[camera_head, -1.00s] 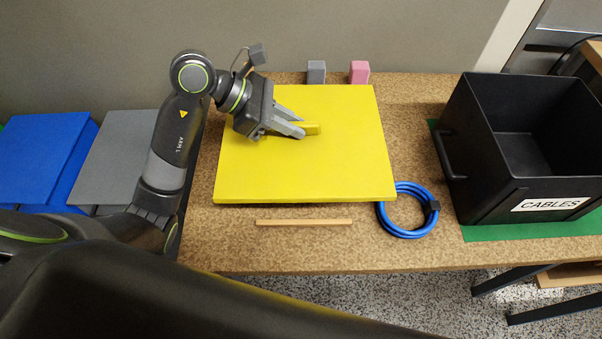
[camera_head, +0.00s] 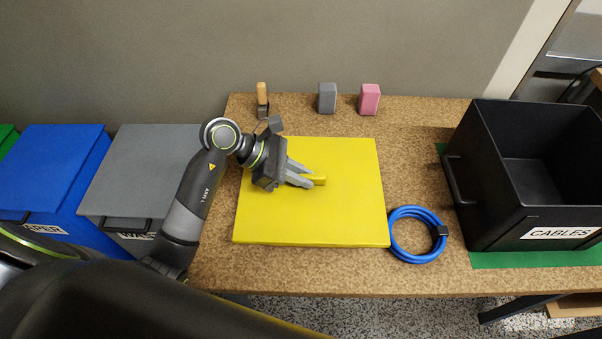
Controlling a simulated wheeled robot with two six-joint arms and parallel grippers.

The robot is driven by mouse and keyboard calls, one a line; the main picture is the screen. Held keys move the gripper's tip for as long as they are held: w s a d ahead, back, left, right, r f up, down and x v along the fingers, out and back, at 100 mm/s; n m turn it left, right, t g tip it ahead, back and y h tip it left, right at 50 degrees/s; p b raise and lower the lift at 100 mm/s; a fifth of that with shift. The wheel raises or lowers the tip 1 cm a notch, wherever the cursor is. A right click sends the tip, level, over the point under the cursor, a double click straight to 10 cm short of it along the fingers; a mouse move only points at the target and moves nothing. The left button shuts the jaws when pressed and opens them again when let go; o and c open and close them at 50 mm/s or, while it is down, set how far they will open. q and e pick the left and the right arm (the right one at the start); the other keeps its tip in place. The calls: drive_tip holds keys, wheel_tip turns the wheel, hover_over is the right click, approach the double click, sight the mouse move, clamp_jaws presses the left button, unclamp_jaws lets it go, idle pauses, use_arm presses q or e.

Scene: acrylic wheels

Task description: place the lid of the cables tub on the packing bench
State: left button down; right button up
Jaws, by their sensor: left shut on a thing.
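The lid (camera_head: 340,210) is a flat yellow square with a raised yellow handle bar (camera_head: 320,180) at its middle. It lies level over the packing bench (camera_head: 290,278), left of the tub. I cannot tell whether it touches the bench top. My left gripper (camera_head: 314,181) is shut on the lid's handle, reaching in from the left. The open black cables tub (camera_head: 480,220), labelled CABLES, stands uncovered at the right. My right gripper is not in view.
A blue cable coil (camera_head: 398,250) lies close to the lid's right front corner. A grey block (camera_head: 327,98), a pink block (camera_head: 370,99) and a wooden-handled tool (camera_head: 262,93) stand at the back. Blue (camera_head: 50,170) and grey (camera_head: 140,165) lidded bins are at the left. The tub is on a green mat (camera_head: 500,261).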

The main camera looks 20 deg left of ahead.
use_arm(q)
drive_tip(key=c, duration=1.4)
unclamp_jaws()
drive_tip(key=shift+r, duration=0.15)
drive_tip(key=shift+a, duration=0.3)
drive_tip(key=b+v, duration=0.1)
drive_tip(key=v, duration=1)
drive_tip(key=shift+r, duration=0.2)
drive_tip(key=shift+s+a, duration=0.15)
